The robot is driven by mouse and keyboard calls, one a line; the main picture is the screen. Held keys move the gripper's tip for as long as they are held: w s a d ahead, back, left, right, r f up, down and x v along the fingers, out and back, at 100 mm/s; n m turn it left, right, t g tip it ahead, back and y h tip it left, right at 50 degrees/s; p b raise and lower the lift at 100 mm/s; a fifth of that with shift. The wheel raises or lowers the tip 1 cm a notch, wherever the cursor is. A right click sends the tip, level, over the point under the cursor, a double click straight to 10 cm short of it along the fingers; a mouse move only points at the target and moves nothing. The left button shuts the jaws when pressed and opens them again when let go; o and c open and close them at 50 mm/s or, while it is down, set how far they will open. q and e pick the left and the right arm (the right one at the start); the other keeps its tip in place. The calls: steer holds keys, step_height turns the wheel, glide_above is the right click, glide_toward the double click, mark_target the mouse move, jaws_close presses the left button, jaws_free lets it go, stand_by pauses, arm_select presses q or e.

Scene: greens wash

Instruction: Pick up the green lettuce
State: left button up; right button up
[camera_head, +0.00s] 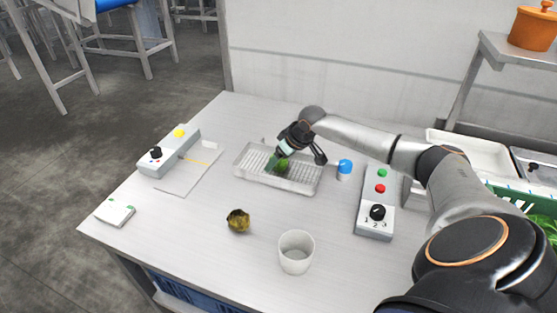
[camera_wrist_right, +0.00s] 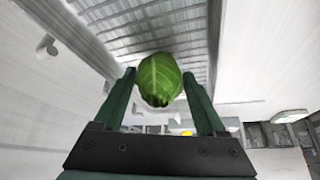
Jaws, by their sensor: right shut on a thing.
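The green lettuce (camera_wrist_right: 160,80) is a small leafy head between the fingers of my right gripper (camera_wrist_right: 160,90), which is shut on it. In the head view the lettuce (camera_head: 282,165) shows at the fingertips of my right gripper (camera_head: 276,161), over the grey ribbed tray (camera_head: 300,184). I cannot tell whether the lettuce touches the tray. My left gripper is not in view.
A brownish-yellow leafy clump (camera_head: 238,220) and a white cup (camera_head: 296,252) stand nearer on the table. A blue-capped jar (camera_head: 344,169) is right of the tray, beside a button box (camera_head: 376,205). Another box (camera_head: 168,152) is at left.

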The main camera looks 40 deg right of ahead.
steer(key=c, duration=0.9)
